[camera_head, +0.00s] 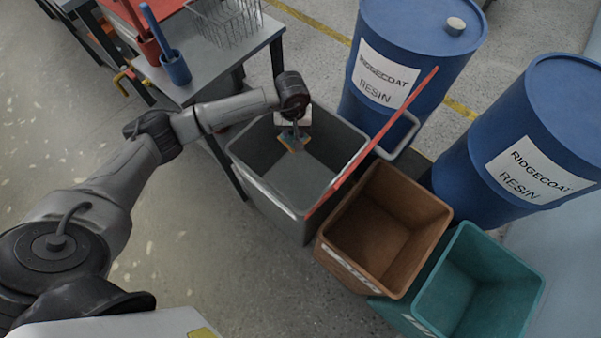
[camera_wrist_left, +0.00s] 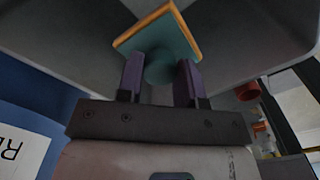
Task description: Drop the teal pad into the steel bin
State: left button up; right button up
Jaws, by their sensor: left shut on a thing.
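The teal pad (camera_head: 294,141) has an orange edge and hangs from my left gripper (camera_head: 293,128) above the steel bin (camera_head: 276,204). In the left wrist view the teal pad (camera_wrist_left: 158,42) sits at the fingertips, and the purple fingers of the left gripper (camera_wrist_left: 161,75) are shut on its round teal stem. The grey steel bin (camera_wrist_left: 240,30) fills the background there. The bin has a raised red lid on its right side, and its mouth is open. The pad is apart from the bin's walls. My right gripper is not in view.
A brown bin (camera_head: 383,232) and a teal bin (camera_head: 478,285) stand to the right. The red lid (camera_head: 372,140) rises between the steel and brown bins. Blue resin drums (camera_head: 408,55) stand behind. A grey table (camera_head: 205,80) with a wire basket (camera_head: 228,20) and blue cup (camera_head: 176,68) is at upper left.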

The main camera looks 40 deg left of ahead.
pick_arm(q)
jog(key=shift+f, duration=0.35)
jog(key=o, duration=1)
notch_tip(320, 180, up, 14)
jog(key=p, duration=0.4)
jog(key=shift+f, duration=0.1)
